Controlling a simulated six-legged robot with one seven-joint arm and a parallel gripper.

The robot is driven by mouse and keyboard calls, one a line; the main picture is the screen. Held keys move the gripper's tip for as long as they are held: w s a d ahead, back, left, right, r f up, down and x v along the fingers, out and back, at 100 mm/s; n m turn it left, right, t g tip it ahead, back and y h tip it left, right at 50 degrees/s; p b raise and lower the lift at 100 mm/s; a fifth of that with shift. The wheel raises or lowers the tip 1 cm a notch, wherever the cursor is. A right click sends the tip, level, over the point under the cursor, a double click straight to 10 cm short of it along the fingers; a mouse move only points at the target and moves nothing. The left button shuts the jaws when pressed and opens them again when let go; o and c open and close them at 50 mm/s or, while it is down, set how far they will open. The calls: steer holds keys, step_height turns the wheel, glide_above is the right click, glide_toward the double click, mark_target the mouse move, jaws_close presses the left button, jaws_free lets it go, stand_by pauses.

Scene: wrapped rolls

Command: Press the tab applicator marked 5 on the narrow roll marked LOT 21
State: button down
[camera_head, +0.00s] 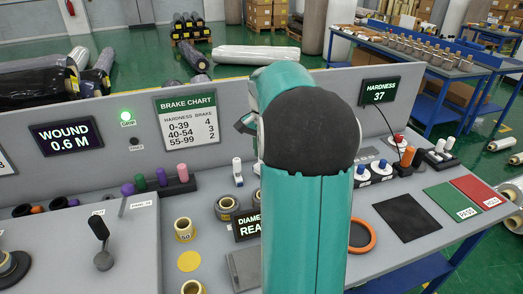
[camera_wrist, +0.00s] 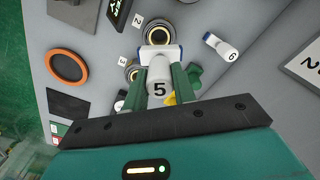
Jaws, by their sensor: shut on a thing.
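My gripper (camera_wrist: 160,78) is shut on the applicator marked 5 (camera_wrist: 159,88) in the wrist view, one green finger on each side of its white body. The applicator's wide white and blue head points away from my gripper, towards a dark roll with a tan core (camera_wrist: 157,37). The head overlaps this roll's near edge in the picture; I cannot tell whether they touch. A second dark roll (camera_wrist: 131,71) lies beside it, partly hidden. No LOT 21 marking is readable. In the head view my arm hides the gripper and applicator.
An orange ring (camera_head: 363,236), a black mat (camera_head: 407,216), a green pad (camera_head: 452,201) and a red pad (camera_head: 482,191) lie at the right. A lever (camera_head: 101,245) stands at the left.

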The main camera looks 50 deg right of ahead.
steer(key=shift+s, duration=0.15)
steer(key=shift+f, duration=3.8)
steer(key=shift+f, duration=0.9)
steer(key=shift+r, duration=0.1)
steer(key=shift+r, duration=4.05)
